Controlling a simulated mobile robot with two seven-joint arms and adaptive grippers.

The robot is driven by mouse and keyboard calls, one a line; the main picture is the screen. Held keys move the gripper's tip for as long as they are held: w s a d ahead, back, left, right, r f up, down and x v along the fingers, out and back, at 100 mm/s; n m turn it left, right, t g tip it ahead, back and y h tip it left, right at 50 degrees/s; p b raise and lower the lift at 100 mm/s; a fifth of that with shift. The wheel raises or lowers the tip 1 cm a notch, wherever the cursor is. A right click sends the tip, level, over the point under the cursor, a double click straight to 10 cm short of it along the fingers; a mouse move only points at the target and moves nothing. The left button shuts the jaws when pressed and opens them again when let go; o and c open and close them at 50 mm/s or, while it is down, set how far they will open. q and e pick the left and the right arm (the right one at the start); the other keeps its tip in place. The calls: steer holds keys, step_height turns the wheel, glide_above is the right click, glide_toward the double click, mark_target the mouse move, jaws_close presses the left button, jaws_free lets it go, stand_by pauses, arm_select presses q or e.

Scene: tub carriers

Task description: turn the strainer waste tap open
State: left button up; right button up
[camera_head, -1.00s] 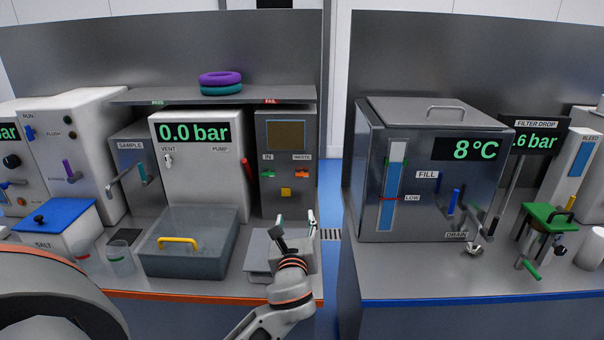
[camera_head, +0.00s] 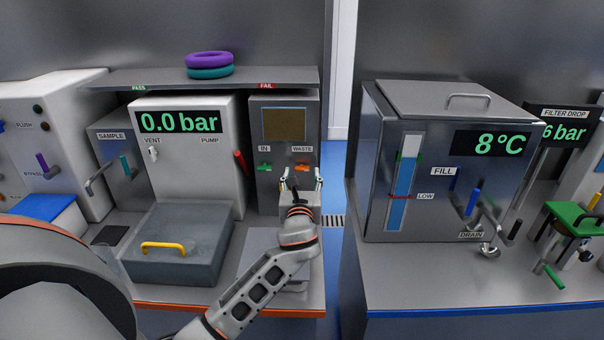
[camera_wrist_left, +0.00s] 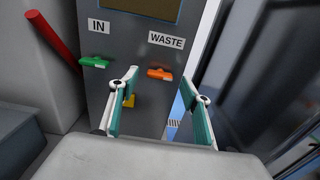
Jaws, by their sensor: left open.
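The strainer waste tap (camera_head: 303,167) is a small orange handle under the WASTE label on the grey strainer panel (camera_head: 270,195). It lies about level across the panel. It also shows in the left wrist view (camera_wrist_left: 160,74), between and beyond the fingertips. My left gripper (camera_head: 302,182) is open and empty, just in front of and below the orange handle, apart from it as far as I can tell. Its two teal-padded fingers (camera_wrist_left: 158,92) point at the panel in the left wrist view. My right gripper is not in view.
A green IN tap (camera_head: 265,167) sits left of the orange one. A yellow part (camera_wrist_left: 128,101) lies low on the panel, partly behind the left finger. A red pump lever (camera_head: 240,163) is further left. A gap separates the bench from the metal tank (camera_head: 440,210).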

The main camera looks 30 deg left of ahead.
arm_select(q)
steer(key=shift+w+a, duration=0.4)
steer(key=shift+w, duration=0.3)
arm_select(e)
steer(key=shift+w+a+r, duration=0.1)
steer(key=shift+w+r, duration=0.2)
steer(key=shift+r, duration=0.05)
arm_select(q)
steer(key=c, duration=1.1)
